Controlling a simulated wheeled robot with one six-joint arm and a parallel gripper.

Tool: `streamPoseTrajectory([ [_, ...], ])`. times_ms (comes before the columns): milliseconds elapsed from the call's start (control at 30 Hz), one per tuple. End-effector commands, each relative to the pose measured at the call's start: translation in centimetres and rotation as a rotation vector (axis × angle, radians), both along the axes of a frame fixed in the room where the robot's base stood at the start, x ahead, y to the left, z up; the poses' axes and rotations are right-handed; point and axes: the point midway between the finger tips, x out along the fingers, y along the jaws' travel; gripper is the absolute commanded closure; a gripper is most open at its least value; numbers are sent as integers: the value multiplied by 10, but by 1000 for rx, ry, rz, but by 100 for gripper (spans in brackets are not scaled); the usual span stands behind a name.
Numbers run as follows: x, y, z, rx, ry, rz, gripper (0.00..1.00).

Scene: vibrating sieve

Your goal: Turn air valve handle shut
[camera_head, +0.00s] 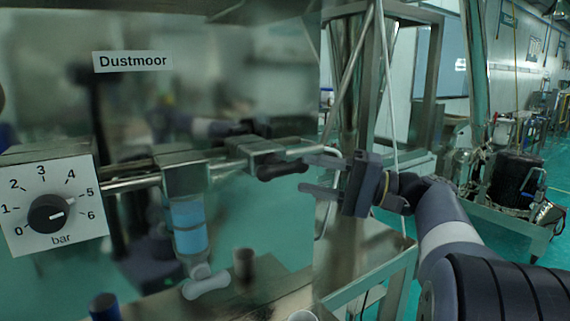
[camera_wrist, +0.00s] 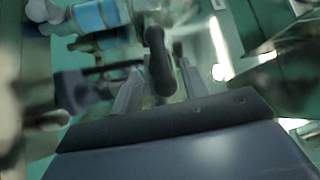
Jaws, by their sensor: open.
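The air valve handle (camera_head: 283,168) is a short black lever below the metal pipe fitting, lying roughly level and pointing right toward my gripper. My gripper (camera_head: 304,174) is open at the right end of the handle, its two metal fingers pointing left. In the wrist view the black handle (camera_wrist: 160,65) shows between the two fingers, with space visible to either side at this angle. I cannot tell whether a finger touches it. The valve body behind the handle is partly hidden in the wrist view.
A pressure dial (camera_head: 53,207) marked in bar is at the left. A filter bowl with blue contents (camera_head: 189,226) hangs below the pipe. A steel frame post (camera_head: 352,85) rises behind my gripper. Small cups stand below.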

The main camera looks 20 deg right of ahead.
Motion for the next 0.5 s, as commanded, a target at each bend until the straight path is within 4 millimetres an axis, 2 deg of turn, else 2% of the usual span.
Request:
streamPoseTrajectory([
  [33,4,11,4,-1,1,6,58],
  [200,16,35,7,0,2,3,58],
  [500,26,53,8,-1,0,0,58],
])
